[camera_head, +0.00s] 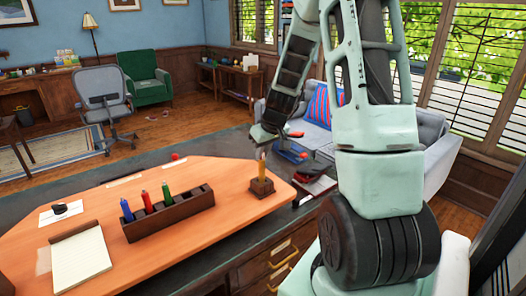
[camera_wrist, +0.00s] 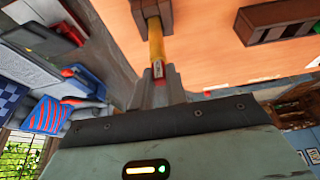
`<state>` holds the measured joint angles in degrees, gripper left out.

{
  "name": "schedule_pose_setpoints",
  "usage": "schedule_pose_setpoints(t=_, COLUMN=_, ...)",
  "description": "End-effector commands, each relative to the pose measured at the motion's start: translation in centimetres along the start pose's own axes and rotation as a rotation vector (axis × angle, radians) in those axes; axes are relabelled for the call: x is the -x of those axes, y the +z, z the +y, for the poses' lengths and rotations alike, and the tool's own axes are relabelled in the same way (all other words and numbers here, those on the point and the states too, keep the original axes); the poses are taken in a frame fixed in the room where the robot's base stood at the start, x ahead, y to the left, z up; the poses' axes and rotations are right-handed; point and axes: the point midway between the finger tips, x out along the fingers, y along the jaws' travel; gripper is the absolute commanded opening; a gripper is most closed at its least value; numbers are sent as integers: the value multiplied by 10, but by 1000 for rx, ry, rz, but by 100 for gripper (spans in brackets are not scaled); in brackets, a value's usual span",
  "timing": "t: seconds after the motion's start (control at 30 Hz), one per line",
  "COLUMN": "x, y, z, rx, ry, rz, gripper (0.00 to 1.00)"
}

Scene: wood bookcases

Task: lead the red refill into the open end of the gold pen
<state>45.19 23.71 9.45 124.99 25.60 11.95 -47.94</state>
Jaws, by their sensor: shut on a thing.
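The gold pen (camera_head: 262,170) stands upright in a small dark wooden block (camera_head: 262,188) near the right end of the orange desk top. It also shows in the wrist view (camera_wrist: 156,42), with its open end toward my gripper. My gripper (camera_wrist: 158,72) is shut on the red refill (camera_wrist: 157,71), of which only a short red piece shows between the fingers. The refill is in line with the pen and right at its open end. I cannot tell whether its tip is inside. In the head view my gripper (camera_head: 262,148) is directly above the pen.
A dark rack (camera_head: 180,217) with blue, red and green pens stands left of the block. A notepad (camera_head: 80,260) lies at the front left. A red-and-dark item (camera_head: 316,186) lies right of the block. The desk between rack and block is clear.

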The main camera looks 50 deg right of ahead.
Motion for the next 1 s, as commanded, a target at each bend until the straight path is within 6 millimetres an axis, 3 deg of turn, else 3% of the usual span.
schedule_pose_setpoints(t=0.57, x=-2, y=1, z=0, rx=0, ry=0, rz=0, gripper=0)
schedule_pose_setpoints(t=0.6, x=-2, y=1, z=0, rx=0, ry=0, rz=0, gripper=23)
schedule_pose_setpoints(t=0.67, x=-2, y=1, z=0, rx=0, ry=0, rz=0, gripper=39)
schedule_pose_setpoints(t=1.0, x=0, y=1, z=0, rx=0, ry=0, rz=1, gripper=40)
